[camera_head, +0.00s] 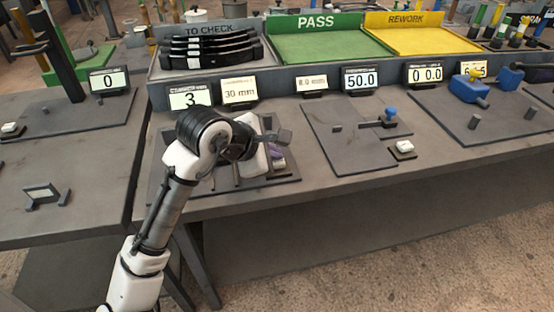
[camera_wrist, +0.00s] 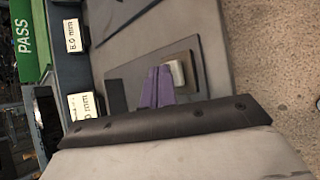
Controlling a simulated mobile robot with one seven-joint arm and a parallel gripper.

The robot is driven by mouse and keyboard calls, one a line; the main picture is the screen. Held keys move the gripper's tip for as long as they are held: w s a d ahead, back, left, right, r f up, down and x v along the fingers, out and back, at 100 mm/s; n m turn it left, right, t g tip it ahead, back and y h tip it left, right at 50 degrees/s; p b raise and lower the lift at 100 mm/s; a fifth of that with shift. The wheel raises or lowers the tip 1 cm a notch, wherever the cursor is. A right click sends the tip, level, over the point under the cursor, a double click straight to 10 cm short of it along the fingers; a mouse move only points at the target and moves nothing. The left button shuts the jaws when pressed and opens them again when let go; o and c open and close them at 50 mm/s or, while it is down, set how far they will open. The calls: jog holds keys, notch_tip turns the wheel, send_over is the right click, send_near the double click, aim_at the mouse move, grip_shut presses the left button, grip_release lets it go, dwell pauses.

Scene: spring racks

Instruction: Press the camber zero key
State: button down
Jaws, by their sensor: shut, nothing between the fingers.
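A white key (camera_wrist: 175,72) on a small dark base shows in the wrist view, at the front right of the left station's plate. It stands just beyond my fingertips. My gripper (camera_wrist: 157,88) has purple fingers, shut together with nothing between them. In the head view, my gripper (camera_head: 277,157) points down low over the right part of the same plate (camera_head: 225,192). My wrist hides the key there. I cannot tell whether the fingertips touch the key. The station's display (camera_head: 190,98) reads 3; its small label is unreadable.
A second white key (camera_head: 403,147) sits by the middle station's plate (camera_head: 352,150), and another (camera_head: 10,128) on the left table. Black leaf springs (camera_head: 210,48) lie in the TO CHECK tray. The green PASS tray (camera_head: 325,46) and yellow REWORK tray (camera_head: 425,40) look empty.

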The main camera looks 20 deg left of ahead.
jog(key=shift+f, duration=0.3)
jog(key=shift+r, duration=0.1)
dwell(0.4)
jog(key=shift+r+p, duration=0.85)
jog(key=shift+p, duration=0.1)
jog(key=shift+r, duration=0.1)
notch_tip(320, 180, up, 5)
jog(key=p, duration=0.5)
dwell(0.4)
